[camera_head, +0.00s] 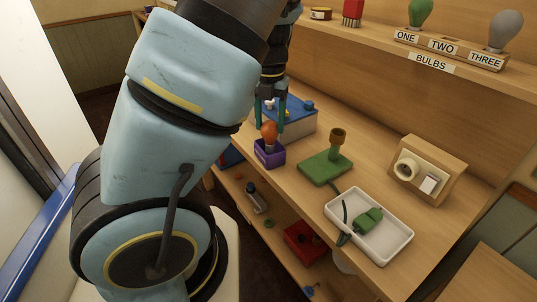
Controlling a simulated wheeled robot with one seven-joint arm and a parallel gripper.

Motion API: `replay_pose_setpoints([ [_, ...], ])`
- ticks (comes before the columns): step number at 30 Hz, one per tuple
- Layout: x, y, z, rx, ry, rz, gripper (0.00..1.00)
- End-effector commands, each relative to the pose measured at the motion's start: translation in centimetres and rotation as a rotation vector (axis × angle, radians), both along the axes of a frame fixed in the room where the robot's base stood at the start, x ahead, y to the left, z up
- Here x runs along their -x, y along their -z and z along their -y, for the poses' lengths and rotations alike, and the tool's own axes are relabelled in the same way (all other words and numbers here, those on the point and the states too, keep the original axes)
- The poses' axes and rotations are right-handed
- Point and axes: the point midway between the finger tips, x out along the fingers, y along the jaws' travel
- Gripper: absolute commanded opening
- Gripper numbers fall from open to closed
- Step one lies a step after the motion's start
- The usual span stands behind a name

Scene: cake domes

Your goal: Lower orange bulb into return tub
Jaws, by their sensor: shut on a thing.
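My gripper (269,125) points down with its two teal fingers on either side of the orange bulb (269,131), shut on it. The bulb is upright, with its round orange end up. Its lower part is at the opening of a small purple tub (270,158) on the wooden bench. Whether the bulb touches the tub's floor cannot be told from this view.
A blue-topped box (300,123) stands close behind the tub. To the right are a green base with a brown socket (325,168), a white tray (388,253) with a green item, and a wooden box (432,150). A bulb rack (450,50) holds green and grey bulbs.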

Motion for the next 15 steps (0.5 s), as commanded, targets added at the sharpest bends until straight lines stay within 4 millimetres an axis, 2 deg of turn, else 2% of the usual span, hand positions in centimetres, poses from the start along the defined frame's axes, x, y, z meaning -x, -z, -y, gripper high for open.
replay_pose_setpoints([
  [15,-0.01,0.80,-0.02,0.000,0.000,0.000,0.00],
])
